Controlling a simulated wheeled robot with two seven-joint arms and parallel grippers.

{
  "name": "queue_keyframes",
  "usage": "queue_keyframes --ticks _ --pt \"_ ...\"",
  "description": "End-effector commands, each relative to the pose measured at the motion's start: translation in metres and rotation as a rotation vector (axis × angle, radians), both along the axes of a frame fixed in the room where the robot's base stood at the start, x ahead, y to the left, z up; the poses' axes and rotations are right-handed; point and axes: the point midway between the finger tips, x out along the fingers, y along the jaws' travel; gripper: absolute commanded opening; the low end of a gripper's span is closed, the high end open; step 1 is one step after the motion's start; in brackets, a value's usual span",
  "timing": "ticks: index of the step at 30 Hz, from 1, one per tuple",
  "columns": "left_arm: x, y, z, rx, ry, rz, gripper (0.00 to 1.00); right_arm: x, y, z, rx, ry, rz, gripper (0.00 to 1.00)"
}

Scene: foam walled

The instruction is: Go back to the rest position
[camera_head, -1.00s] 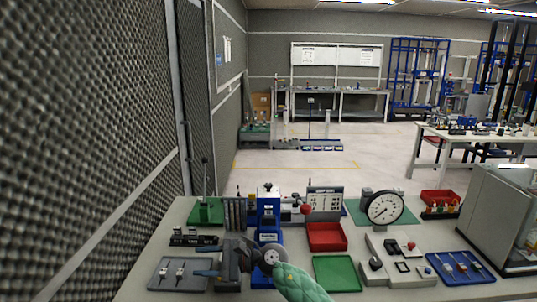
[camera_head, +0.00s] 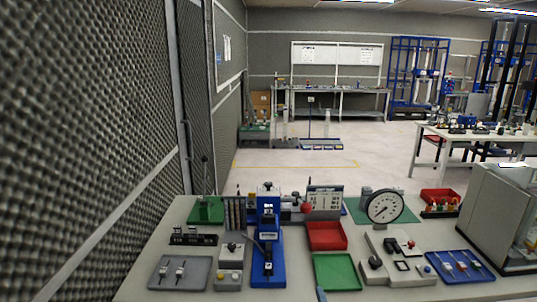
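Neither gripper can be made out in the head view now. A small bluish piece shows at the bottom edge, right of the blue stand; I cannot tell what it is. The workbench (camera_head: 185,213) is in front of me. On it stand a blue upright fixture (camera_head: 268,225) and a grey control box (camera_head: 230,255), both unobstructed. No arm crosses the bench top.
A grey tray (camera_head: 160,283) with small parts lies front left. A red bin (camera_head: 326,236) and a green tray (camera_head: 337,272) are at centre right. A dial gauge (camera_head: 384,207) and a blue tray (camera_head: 482,276) are further right. A textured wall (camera_head: 80,130) rises close on the left.

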Motion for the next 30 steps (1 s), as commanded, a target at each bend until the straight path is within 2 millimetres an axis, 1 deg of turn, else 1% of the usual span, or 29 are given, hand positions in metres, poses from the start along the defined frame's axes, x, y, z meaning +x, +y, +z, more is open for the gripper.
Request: queue_keyframes --ticks 1,2,3,5,6,8,9,12,15,21,24,30 --pt "0.0 0.0 0.0 0.0 0.0 0.0 0.36 -0.019 -0.014 -0.02 0.087 0.091 -0.045 0.46" --pt "0.0 0.0 0.0 0.0 0.0 0.0 0.36 -0.029 -0.022 -0.03 0.139 0.144 -0.073 0.46" --pt "0.0 0.0 0.0 0.0 0.0 0.0 0.36 -0.044 -0.031 -0.044 0.209 0.215 -0.111 0.46" --pt "0.0 0.0 0.0 0.0 0.0 0.0 0.36 -0.068 -0.043 -0.065 0.31 0.321 -0.173 0.46" --pt "0.0 0.0 0.0 0.0 0.0 0.0 0.36 -0.086 -0.05 -0.078 0.375 0.391 -0.214 0.46" --pt "0.001 0.0 0.0 0.0 -0.001 0.0 0.36 -0.113 -0.06 -0.095 0.465 0.492 -0.277 0.46" --pt "0.001 0.0 0.0 0.0 -0.001 0.0 0.36 -0.131 -0.064 -0.105 0.519 0.554 -0.317 0.46" --pt "0.001 0.0 0.0 0.0 -0.001 0.0 0.36 -0.168 -0.072 -0.122 0.618 0.677 -0.4 0.46" --pt "0.002 0.0 0.0 0.001 -0.002 0.0 0.36 -0.198 -0.077 -0.133 0.687 0.771 -0.465 0.46" --pt "0.002 0.001 0.0 0.001 -0.002 0.0 0.36 -0.245 -0.082 -0.144 0.78 0.91 -0.569 0.46" --pt "0.002 0.001 0.001 0.001 -0.002 0.0 0.36 -0.264 -0.084 -0.148 0.814 0.965 -0.612 0.46" --pt "0.002 0.001 0.001 0.001 -0.002 -0.001 0.36 -0.296 -0.085 -0.151 0.863 1.054 -0.681 0.46"
